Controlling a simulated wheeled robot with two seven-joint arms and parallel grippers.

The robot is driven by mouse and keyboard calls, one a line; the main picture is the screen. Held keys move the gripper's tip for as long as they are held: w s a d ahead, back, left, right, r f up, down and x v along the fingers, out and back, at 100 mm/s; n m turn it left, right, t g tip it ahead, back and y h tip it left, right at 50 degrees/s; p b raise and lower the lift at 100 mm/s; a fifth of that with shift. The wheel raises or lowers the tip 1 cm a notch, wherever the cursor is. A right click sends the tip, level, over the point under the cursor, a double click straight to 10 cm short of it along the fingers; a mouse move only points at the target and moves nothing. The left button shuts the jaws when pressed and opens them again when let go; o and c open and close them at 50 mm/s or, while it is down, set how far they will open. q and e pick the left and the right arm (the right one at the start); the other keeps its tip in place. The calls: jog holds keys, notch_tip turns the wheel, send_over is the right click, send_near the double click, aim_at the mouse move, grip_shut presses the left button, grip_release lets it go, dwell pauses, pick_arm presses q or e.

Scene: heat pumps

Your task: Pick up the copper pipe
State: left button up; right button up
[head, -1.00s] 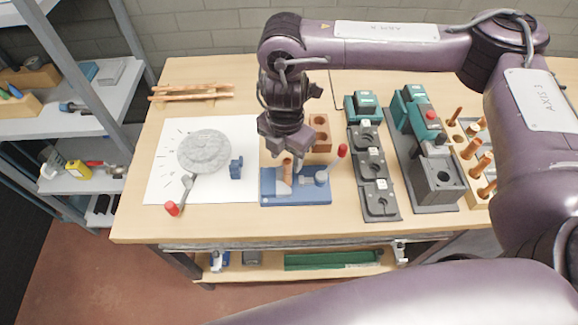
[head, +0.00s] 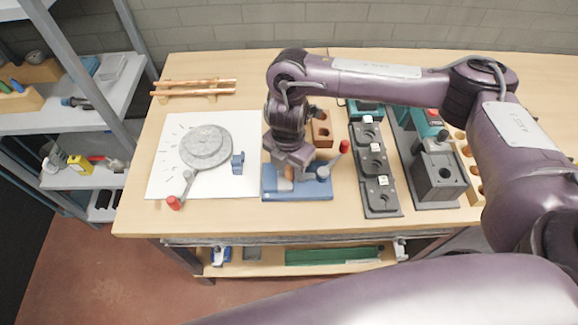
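A short copper pipe (head: 286,174) stands in the blue clamp fixture (head: 318,193) at the middle of the bench; only a small orange part of it shows. My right gripper (head: 289,172) points down over the fixture, low at the pipe. Its fingers are mostly hidden by its own body, so I cannot tell whether they are closed on the pipe. Longer copper pipes (head: 195,82) lie on a wooden rack at the back left. My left gripper is not in view.
A grey round disc (head: 205,147) lies on a white sheet (head: 165,170) beside a red-handled tool (head: 181,196). A brown holed block (head: 321,132) stands behind the fixture. Right of it are dark fixtures (head: 379,202) and a grey machine (head: 438,182).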

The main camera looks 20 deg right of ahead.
grip_shut()
jog(key=shift+r, duration=0.55)
notch_tip(320, 180, up, 19)
jog(key=shift+p, duration=0.35)
